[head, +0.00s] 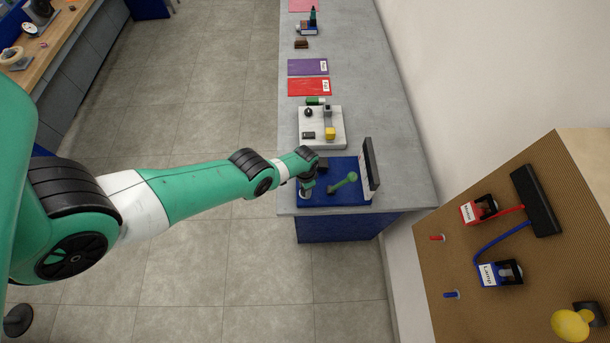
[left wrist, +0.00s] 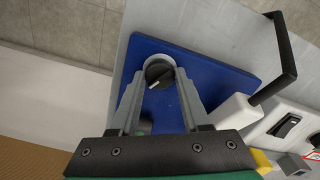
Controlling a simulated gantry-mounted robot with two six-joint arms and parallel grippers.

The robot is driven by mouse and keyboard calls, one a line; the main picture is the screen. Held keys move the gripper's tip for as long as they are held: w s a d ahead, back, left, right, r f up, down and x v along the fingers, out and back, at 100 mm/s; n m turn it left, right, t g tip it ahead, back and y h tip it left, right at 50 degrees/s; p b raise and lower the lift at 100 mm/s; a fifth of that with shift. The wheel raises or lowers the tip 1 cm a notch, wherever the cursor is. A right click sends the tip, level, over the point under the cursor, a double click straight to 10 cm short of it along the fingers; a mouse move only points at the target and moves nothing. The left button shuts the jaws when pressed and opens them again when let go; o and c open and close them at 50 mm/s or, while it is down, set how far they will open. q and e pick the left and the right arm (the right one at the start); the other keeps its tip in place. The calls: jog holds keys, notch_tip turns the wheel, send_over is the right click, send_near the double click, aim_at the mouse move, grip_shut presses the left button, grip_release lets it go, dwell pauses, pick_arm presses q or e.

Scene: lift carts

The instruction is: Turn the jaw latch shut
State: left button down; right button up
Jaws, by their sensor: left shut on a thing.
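A blue board (head: 318,200) lies at the near end of the grey counter. It also shows in the left wrist view (left wrist: 215,82). My left gripper (head: 306,190) reaches down at the board's left side. In the left wrist view its fingers (left wrist: 159,82) are shut on a round black knob (left wrist: 158,72) with a pale pointer line and a light ring around it. I take this knob for the jaw latch. In the head view the gripper hides the knob. A green lever (head: 345,183) stands on the board to the right. My right gripper is out of view.
Behind the board, a white board (head: 318,118) carries a black switch and a yellow block (head: 330,133). Red (head: 309,87) and purple (head: 308,67) sheets lie farther back. A brown panel (head: 455,268) with plugs stands at right.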

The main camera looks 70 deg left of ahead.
pick_arm(q)
jog(key=n, duration=0.6)
jog(key=shift+n, duration=0.3)
dwell(0.4)
jog(key=shift+c, duration=1.9)
grip_release()
jog(key=shift+r, duration=0.1)
